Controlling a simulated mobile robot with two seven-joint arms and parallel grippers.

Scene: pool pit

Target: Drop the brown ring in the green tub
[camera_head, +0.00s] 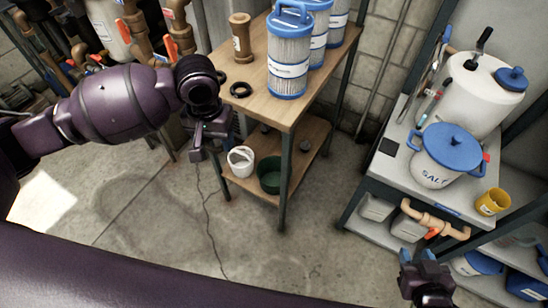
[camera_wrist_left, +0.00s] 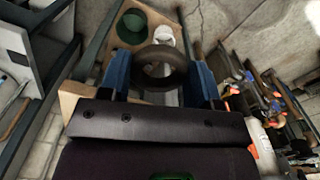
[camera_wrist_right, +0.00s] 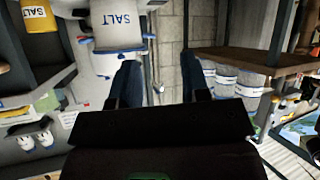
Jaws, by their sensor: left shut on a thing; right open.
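My left gripper (camera_head: 205,143) is shut on a dark brownish ring (camera_wrist_left: 161,84), seen between its blue fingers in the left wrist view. In the head view the held ring cannot be made out. The gripper is beside the left end of the wooden bench. The green tub (camera_head: 269,183) stands on the bench's lower shelf, to the right of my left gripper; it also shows in the left wrist view (camera_wrist_left: 131,27), beyond the ring. My right gripper (camera_head: 425,272) is open and empty at the lower right, near the metal cart.
A white bucket (camera_head: 241,168) stands left of the tub. The bench top (camera_head: 262,108) overhangs the shelf and carries a black ring (camera_head: 241,90), a brown cylinder (camera_head: 241,45) and blue-white filters (camera_head: 288,65). A cart with a salt pot (camera_head: 440,160) stands right.

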